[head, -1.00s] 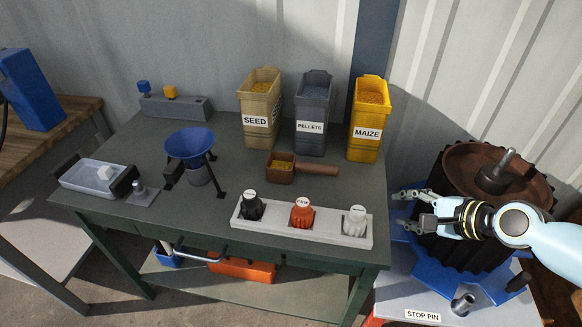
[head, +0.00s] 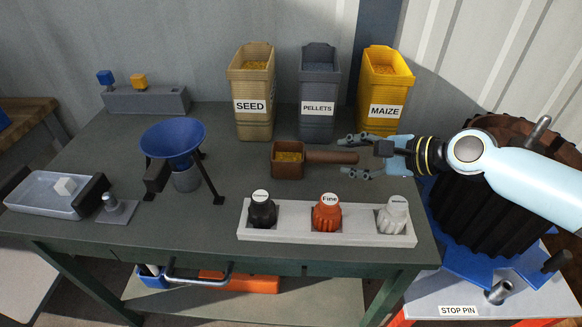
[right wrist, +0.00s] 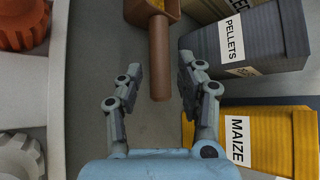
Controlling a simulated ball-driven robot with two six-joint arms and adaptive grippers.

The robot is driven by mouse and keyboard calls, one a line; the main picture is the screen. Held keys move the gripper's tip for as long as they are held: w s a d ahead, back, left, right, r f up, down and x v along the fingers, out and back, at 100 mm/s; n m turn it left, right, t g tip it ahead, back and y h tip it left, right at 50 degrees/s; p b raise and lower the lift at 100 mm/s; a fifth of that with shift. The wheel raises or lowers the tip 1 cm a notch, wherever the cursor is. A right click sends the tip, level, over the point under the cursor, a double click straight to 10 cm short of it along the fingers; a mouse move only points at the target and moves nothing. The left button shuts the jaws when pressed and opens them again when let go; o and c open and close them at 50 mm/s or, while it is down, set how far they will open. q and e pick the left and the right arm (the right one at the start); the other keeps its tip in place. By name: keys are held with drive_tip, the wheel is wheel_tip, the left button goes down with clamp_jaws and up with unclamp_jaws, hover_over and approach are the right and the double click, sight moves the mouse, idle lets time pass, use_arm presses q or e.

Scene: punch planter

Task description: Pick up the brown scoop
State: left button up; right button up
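The brown scoop (head: 289,160) lies on the green table in front of the labelled bins, its bowl holding yellow grain and its handle pointing right. My right gripper (head: 352,156) is open at the right end of the handle. In the right wrist view, the scoop handle (right wrist: 159,65) points toward my right gripper (right wrist: 156,85), and its end lies between the open fingers without visible contact. The far part of the bowl is cut off there. My left gripper is not in view.
SEED (head: 252,92), PELLETS (head: 318,95) and MAIZE (head: 383,90) bins stand behind the scoop. A white rack (head: 290,234) with black, orange and white knobs lies in front. A blue funnel (head: 172,141) on a stand is to the left.

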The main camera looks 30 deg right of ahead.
sight(332, 157)
drive_tip(key=shift+x, duration=1.05)
drive_tip(key=x, duration=0.2)
drive_tip(key=b+x, duration=0.1)
drive_tip(key=x, duration=0.1)
drive_tip(key=shift+w+a, duration=0.15)
drive_tip(key=shift+a, duration=0.2)
drive_tip(key=shift+w+a+f+b, duration=0.1)
drive_tip(key=shift+w+f+b, duration=0.1)
drive_tip(key=shift+w+b, duration=0.1)
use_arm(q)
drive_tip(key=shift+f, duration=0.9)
use_arm(e)
drive_tip(key=shift+c, duration=0.3)
drive_tip(key=shift+s, duration=0.1)
clamp_jaws()
